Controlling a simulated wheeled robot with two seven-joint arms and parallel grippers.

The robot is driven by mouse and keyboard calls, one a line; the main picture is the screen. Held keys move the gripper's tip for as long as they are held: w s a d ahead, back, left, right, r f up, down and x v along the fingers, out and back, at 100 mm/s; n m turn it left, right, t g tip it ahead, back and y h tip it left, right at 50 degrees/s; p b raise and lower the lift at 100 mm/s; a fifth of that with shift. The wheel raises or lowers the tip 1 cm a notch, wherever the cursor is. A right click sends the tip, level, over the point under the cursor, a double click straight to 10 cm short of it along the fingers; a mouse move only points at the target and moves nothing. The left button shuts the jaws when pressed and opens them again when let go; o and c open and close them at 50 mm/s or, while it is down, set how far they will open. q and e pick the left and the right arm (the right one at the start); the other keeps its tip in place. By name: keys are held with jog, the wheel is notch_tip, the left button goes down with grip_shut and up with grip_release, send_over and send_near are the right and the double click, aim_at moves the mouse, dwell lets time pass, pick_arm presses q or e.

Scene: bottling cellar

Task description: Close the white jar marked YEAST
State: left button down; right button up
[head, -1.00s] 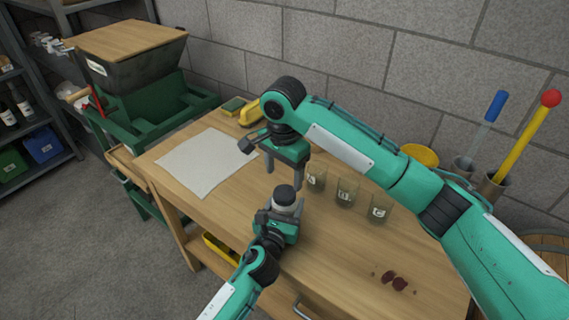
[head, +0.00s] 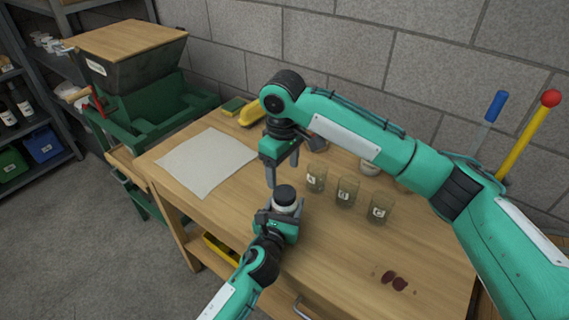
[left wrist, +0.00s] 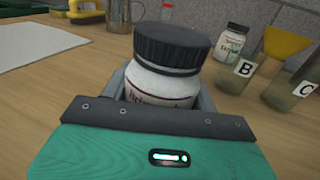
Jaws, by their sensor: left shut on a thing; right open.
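The white jar (head: 286,206) with a black lid (head: 285,192) stands upright in my left gripper (head: 284,212), whose fingers are shut around its body. In the left wrist view the jar (left wrist: 160,87) shows a printed label, mostly hidden by the gripper, so I cannot read its word. The lid (left wrist: 172,46) sits on top; how tight it is I cannot tell. My right gripper (head: 282,176) is open and empty, pointing down just above the lid, apart from it.
Glass beakers A (head: 316,179), B (head: 346,192) and C (head: 379,210) stand right of the jar. Another white jar (head: 370,168) stands behind them; its black lid (left wrist: 238,28) shows in the left wrist view. A paper sheet (head: 207,162) lies left. Dark red stains (head: 394,281) mark the front right.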

aim_at(285, 192)
jog(key=n, duration=0.5)
jog(key=shift+r, duration=0.2)
jog(key=n, duration=0.4)
jog(key=shift+r+n, duration=0.1)
jog(key=shift+n, duration=0.3)
jog(key=n, duration=0.4)
jog(key=shift+d+r+n, duration=0.1)
jog(key=shift+r+n, duration=0.05)
jog(key=shift+n, duration=0.15)
jog(key=n, duration=0.3)
jog(key=shift+n, duration=0.3)
jog(key=shift+f, duration=3.95)
